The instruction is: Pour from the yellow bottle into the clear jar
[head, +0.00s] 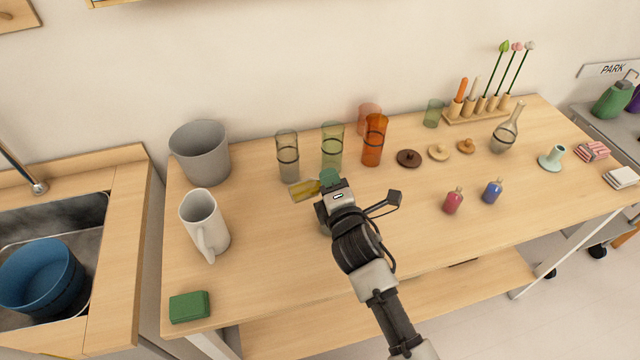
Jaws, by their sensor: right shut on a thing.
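The yellow bottle (303,190) is held in my right gripper (328,182), tipped over to nearly level, with one end pointing left. The gripper is shut on it and hides its right part. The clear jar (288,158), a tall greyish see-through cylinder with a dark band, stands upright on the table. In the picture the bottle shows just below the jar's foot; I cannot tell how high it is or whether they touch. No stream of liquid can be made out. My left gripper is not in view.
Green (332,148) and orange (374,140) glasses stand right of the jar. A white pitcher (204,224) and a grey bin (200,152) stand left. Red (453,201) and blue (492,191) small bottles stand right. The table's front left is mostly clear beside a green block (189,307).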

